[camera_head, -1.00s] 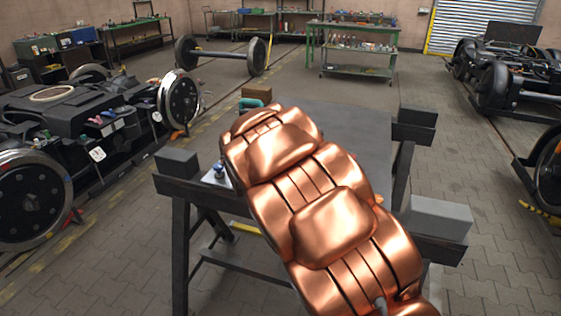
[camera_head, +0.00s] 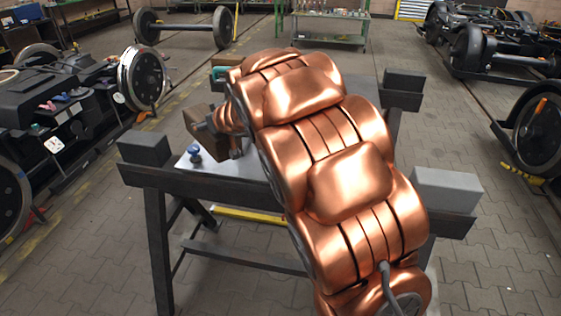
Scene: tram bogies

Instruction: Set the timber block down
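The timber block (camera_head: 201,123) is brown and sits at the left end of my gripper (camera_head: 235,145), above or on the left part of the trestle table (camera_head: 342,92). The block looks tilted, and part of it is hidden by my gripper. My gripper seems shut on it; the dark fingers show only in part. I cannot tell whether the block's underside touches the pale metal plate (camera_head: 222,167) below it. My copper-coloured arm covers much of the table's middle.
A blue-topped knob (camera_head: 195,153) stands on the plate, close to the block. A teal item (camera_head: 219,72) and a brown box-like thing (camera_head: 229,60) are at the table's far left. A grey block (camera_head: 445,190) is at the front right. The table's right side looks clear.

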